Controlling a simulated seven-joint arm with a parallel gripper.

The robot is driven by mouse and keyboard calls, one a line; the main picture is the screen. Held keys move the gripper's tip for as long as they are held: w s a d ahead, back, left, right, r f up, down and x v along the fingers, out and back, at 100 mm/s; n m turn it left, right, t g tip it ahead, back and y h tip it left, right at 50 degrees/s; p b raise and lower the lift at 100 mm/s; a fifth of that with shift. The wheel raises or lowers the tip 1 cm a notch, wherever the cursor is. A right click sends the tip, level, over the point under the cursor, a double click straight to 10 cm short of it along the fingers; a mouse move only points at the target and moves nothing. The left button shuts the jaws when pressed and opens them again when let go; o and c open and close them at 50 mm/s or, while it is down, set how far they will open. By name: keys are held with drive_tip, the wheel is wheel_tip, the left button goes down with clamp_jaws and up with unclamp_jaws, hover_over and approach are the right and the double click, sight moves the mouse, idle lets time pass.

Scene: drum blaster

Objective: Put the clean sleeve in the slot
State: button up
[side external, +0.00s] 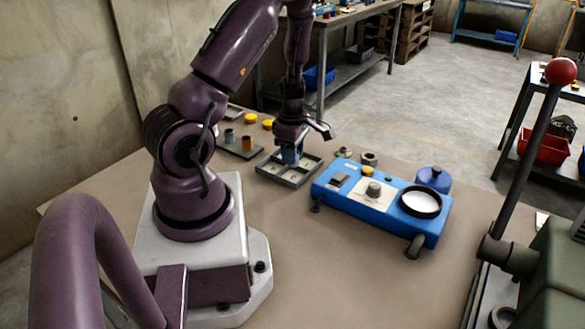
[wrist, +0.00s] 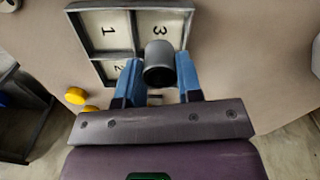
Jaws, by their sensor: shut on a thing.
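My gripper (wrist: 159,80) has blue fingers, which are shut on a grey sleeve (wrist: 158,62), a short hollow cylinder. The sleeve is over the compartment marked 3 of a grey-framed tray (wrist: 105,52), near that compartment's lower part in the wrist view. Compartments marked 1 and 2 also show, the 2 partly hidden by a finger. In the side view, my gripper (side external: 292,153) is low over the tray (side external: 270,174), and the held sleeve is hidden there. I cannot tell whether the sleeve touches the tray floor.
A second tray (side external: 236,154) holds a grey cylinder (side external: 229,138) and a brownish one (side external: 247,143). Yellow discs (side external: 268,124) lie beyond.

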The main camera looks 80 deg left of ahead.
drive_tip(key=shift+f, duration=2)
drive_tip(key=shift+f, duration=0.1)
